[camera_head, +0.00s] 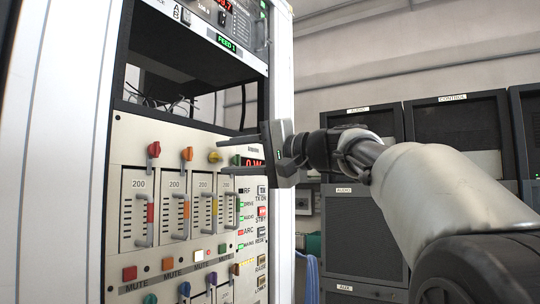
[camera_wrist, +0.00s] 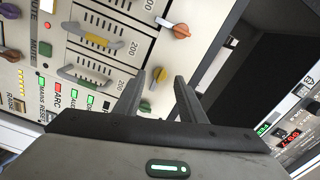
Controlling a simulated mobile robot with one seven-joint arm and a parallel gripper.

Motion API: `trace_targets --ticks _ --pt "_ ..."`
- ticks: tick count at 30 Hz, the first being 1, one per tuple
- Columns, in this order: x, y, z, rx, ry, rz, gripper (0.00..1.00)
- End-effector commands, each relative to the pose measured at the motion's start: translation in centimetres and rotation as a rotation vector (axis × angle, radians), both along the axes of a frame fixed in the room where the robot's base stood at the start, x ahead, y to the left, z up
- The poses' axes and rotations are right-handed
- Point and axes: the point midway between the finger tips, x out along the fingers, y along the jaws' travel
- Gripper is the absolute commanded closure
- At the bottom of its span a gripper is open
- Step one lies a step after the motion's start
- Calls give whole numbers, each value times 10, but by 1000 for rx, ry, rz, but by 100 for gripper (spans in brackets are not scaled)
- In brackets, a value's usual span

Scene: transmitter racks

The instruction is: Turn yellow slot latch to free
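The yellow slot latch (camera_head: 215,157) is a small knob at the top of the third slot in the upper row of the rack panel. My gripper (camera_head: 222,157) is open, with its two fingers pointing at the panel, one above and one below the latch's height. In the wrist view the yellow latch (camera_wrist: 160,74) shows between the tips of my open gripper (camera_wrist: 160,76). Nothing is held. I cannot tell whether a finger touches the latch.
An orange latch (camera_head: 187,154) and a red latch (camera_head: 153,149) stand left of the yellow one. A green latch (camera_wrist: 145,106) lies close to one finger in the wrist view. Slot handles stick out below. An open dark bay (camera_head: 190,85) is above the panel.

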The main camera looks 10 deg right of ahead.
Motion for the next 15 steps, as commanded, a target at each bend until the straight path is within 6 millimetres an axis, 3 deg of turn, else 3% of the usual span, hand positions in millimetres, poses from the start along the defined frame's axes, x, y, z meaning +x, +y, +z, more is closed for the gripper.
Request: trace_targets --ticks 15 --pt "-75 -97 1 1 -1 -4 63"
